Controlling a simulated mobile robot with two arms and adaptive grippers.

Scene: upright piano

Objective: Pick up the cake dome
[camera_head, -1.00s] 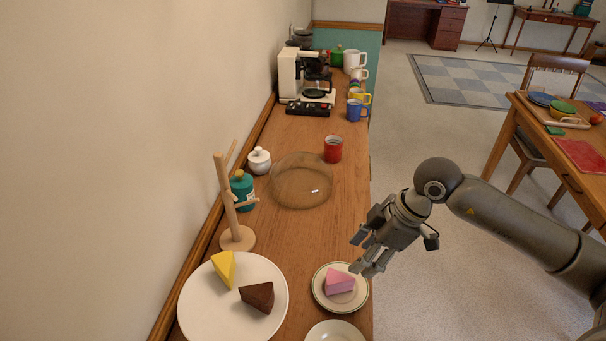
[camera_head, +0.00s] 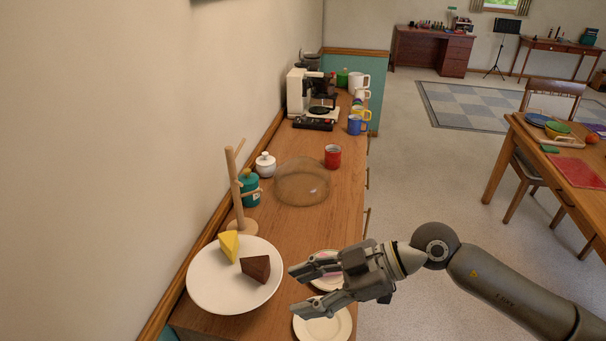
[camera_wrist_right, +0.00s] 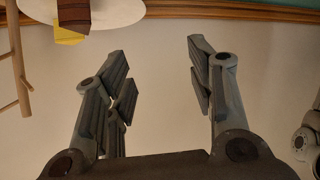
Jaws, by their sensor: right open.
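The cake dome (camera_head: 302,184) is a clear, see-through round cover standing on the wooden counter, in the middle of the head view. My right gripper (camera_head: 298,290) is open and empty. It is nearer to me than the dome, over the front part of the counter, with its fingers pointing left toward the large white plate. It partly hides a small plate with pink cake. The right wrist view shows the two fingers (camera_wrist_right: 160,75) spread apart with nothing between them; the dome does not show there. My left gripper is not in view.
A white plate (camera_head: 210,293) holds yellow and brown cake slices. A wooden mug tree (camera_head: 236,190), teal jar (camera_head: 250,190), white sugar pot (camera_head: 265,166) and red mug (camera_head: 332,156) stand around the dome. A small empty plate (camera_head: 326,328) is at the front. The wall bounds the left.

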